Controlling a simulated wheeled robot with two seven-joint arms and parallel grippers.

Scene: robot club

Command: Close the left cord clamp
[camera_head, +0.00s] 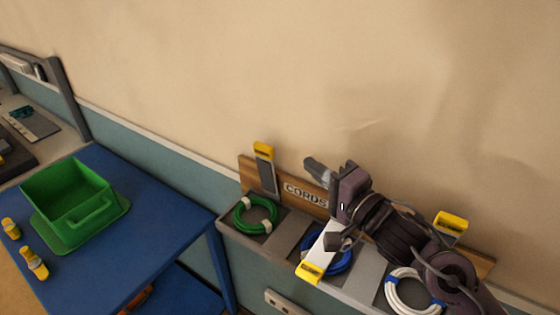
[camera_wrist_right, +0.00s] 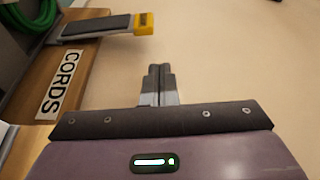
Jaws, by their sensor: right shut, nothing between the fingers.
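The left cord clamp (camera_head: 267,177) is a grey flap with a yellow tip, standing raised behind the coiled green cord (camera_head: 240,218) on the wooden cord rack. In the right wrist view the left clamp (camera_wrist_right: 95,26) shows at upper left, near the green cord (camera_wrist_right: 38,22). My right gripper (camera_head: 313,166) is shut and empty, to the right of the raised flap and apart from it. It also shows in the wrist view (camera_wrist_right: 160,72) with its fingers together. My left gripper is not in view.
The middle clamp (camera_head: 319,252) lies down over a blue cord (camera_head: 341,262). A right clamp (camera_head: 450,228) stands raised behind a white cord (camera_head: 393,292), partly hidden by my arm. A CORDS label (camera_head: 305,195) is on the backboard. A green bin (camera_head: 70,200) stands on the blue table (camera_head: 150,225).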

